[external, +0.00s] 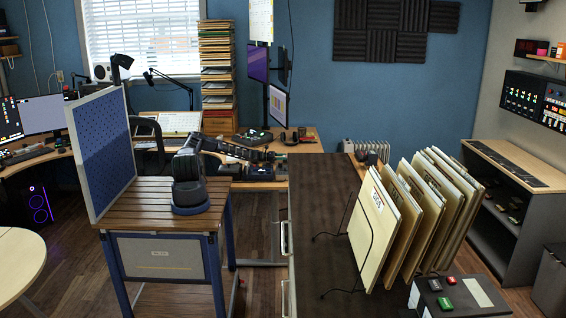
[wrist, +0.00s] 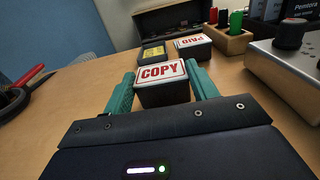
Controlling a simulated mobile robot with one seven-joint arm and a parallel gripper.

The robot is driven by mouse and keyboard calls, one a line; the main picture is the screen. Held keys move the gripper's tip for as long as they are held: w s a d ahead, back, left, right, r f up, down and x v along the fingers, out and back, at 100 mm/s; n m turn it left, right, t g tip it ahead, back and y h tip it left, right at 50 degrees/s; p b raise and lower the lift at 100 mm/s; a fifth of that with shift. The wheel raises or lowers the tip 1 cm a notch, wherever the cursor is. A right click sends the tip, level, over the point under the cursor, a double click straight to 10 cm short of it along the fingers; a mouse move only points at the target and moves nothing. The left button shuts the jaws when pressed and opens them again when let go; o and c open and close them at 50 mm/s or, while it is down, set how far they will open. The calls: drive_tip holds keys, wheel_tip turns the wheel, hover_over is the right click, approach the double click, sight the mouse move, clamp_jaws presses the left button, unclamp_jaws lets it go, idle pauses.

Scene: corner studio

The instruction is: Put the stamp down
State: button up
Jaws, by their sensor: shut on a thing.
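A stamp with a white top marked COPY in red (wrist: 162,73) and a dark body sits between the two teal fingers of my gripper (wrist: 161,80) in the wrist view. The fingers are shut on its sides. The stamp looks upright over the wooden desk (wrist: 92,88); its lower edge is partly hidden, and I cannot tell whether it touches the desk. In the external view my gripper (external: 274,157) reaches over the back desk (external: 306,137), and the stamp is too small to make out there.
Just beyond are a stamp marked PAID (wrist: 193,46) and a yellow-topped one (wrist: 153,53). A wooden holder with markers (wrist: 229,42) and a grey box with knobs (wrist: 285,75) stand right. A red-handled tool (wrist: 14,98) lies left. Bare desk shows left of the stamp.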

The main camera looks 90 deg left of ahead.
drive_tip(key=shift+d+f, duration=0.15)
drive_tip(key=shift+f, duration=0.85)
drive_tip(key=shift+s+f, duration=0.1)
drive_tip(key=shift+f, duration=0.15)
drive_tip(key=o, duration=1.1)
drive_tip(key=shift+c, duration=0.2)
drive_tip(key=shift+s+r, duration=0.15)
drive_tip(key=shift+s, duration=1.25)
drive_tip(key=shift+s+r, duration=0.2)
drive_tip(key=shift+s, duration=1.2)
drive_tip(key=shift+s+r, duration=0.15)
drive_tip(key=shift+s, duration=1.25)
drive_tip(key=shift+w, duration=0.1)
